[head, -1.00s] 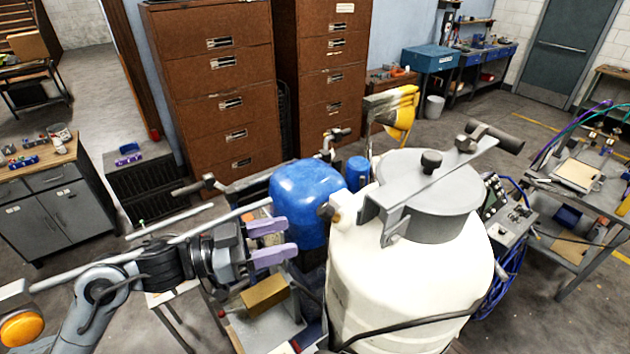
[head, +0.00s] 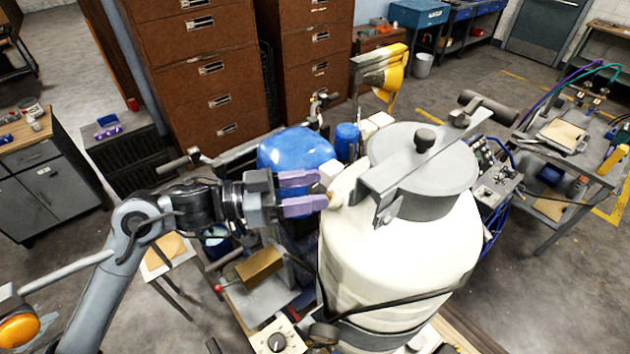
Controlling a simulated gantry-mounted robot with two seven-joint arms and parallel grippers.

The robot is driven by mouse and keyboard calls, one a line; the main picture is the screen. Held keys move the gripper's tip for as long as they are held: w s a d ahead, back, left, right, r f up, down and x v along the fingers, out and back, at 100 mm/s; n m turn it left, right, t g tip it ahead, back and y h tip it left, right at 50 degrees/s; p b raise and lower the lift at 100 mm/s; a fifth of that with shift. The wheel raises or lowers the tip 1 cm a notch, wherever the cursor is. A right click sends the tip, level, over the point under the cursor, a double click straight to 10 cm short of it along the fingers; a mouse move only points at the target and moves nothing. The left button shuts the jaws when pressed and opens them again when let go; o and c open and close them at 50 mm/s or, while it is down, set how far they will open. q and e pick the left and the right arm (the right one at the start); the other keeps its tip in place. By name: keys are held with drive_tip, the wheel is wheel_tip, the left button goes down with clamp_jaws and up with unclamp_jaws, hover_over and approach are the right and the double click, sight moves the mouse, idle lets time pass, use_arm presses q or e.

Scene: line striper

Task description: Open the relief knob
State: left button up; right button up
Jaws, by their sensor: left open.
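My left gripper (head: 322,191) has two purple fingers spread apart. It reaches in from the left, with its fingertips at the left side of the white tank (head: 390,265), near the rim of the grey lid. A small pale and brass fitting (head: 337,193), which may be the relief knob, sticks out of the tank there. The fingertips are beside it and partly hide it; I cannot tell whether they touch it. A black round knob (head: 424,137) stands on the bar across the lid (head: 440,178), apart from the gripper. My right gripper is not in view.
A blue rounded tank (head: 295,148) stands just behind my left gripper. A grey bar (head: 425,165) crosses the lid. Below the gripper are a brown block (head: 259,266) and a dial box (head: 277,340).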

use_arm(q)
drive_tip(key=shift+w+d, duration=0.2)
drive_tip(key=shift+d, duration=0.5)
drive_tip(key=c, duration=1)
